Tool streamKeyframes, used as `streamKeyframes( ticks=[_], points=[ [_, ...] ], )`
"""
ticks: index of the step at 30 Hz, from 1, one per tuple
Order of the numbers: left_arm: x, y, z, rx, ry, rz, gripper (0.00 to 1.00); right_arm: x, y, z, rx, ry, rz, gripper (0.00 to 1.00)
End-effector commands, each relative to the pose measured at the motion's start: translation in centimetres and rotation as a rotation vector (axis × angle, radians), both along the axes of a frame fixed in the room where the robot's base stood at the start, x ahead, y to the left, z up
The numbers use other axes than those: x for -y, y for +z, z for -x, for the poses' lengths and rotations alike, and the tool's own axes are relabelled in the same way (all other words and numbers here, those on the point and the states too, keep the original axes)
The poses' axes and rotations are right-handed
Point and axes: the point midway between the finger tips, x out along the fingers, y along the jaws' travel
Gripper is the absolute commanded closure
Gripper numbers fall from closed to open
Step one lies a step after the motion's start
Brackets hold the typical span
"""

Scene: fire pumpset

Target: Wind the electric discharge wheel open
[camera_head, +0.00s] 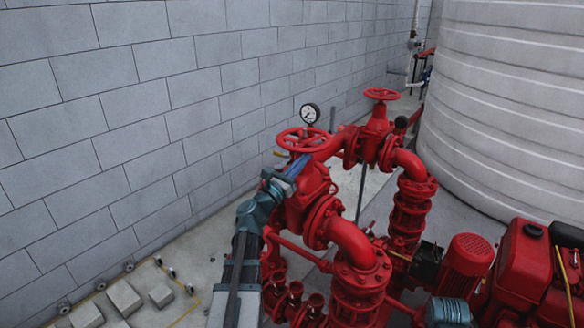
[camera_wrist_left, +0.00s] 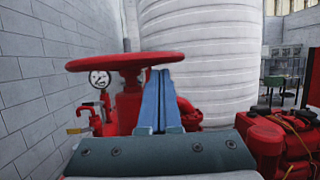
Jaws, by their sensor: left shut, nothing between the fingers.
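A red handwheel (camera_head: 304,133) lies level on top of the nearer red valve (camera_head: 308,184). A second red handwheel (camera_head: 381,94) tops a valve farther back; I cannot tell from labels which one is the electric discharge wheel. My left gripper (camera_head: 299,163) reaches up to the near rim of the nearer wheel. Its blue fingers are together with nothing between them. In the left wrist view the fingertips (camera_wrist_left: 156,73) are at the right end of the wheel's rim (camera_wrist_left: 105,63); I cannot tell if they touch it.
A pressure gauge (camera_head: 310,113) stands just behind the nearer wheel. Red pipes (camera_head: 352,240) and a finned red motor (camera_head: 470,258) fill the right front. A block wall (camera_head: 120,110) runs along the left, and a large white tank (camera_head: 510,110) stands at the back right.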

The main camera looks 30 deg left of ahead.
Motion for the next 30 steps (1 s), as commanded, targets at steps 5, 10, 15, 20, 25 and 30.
streamKeyframes(
  ticks=[5, 10, 15, 20, 25, 30],
  points=[
    [0.3, 1.0, -2.4, 0.0, -0.001, 0.0, 1.0, 0.0, 1.0, 0.0, 0.0, 0.0, 0.0, 1.0],
    [0.4, 1.2, -3.2, 0.0, 0.0, 0.0, 1.0, 0.0, 1.2, 0.0, 0.0, 0.001, 0.0, 1.0],
    [0.5, 1.2, -3.4, 0.0, 0.0, 0.0, 1.0, 0.0, 1.2, 0.0, 0.0, 0.001, 0.0, 1.0],
    [0.5, 1.2, -3.3, 0.0, 0.0, 0.0, 1.0, 0.0, 1.2, 0.0, 0.0, 0.001, 0.0, 1.0],
    [0.5, 1.2, -3.5, 0.0, 0.005, 0.0, 1.0, 0.0, 1.2, 0.0, 0.0, 0.001, 0.0, 1.0],
    [0.6, 1.2, -4.2, 0.0, 0.033, 0.0, 1.0, 0.0, 1.2, 0.0, 0.0, 0.0, 0.0, 1.0]
  ],
)
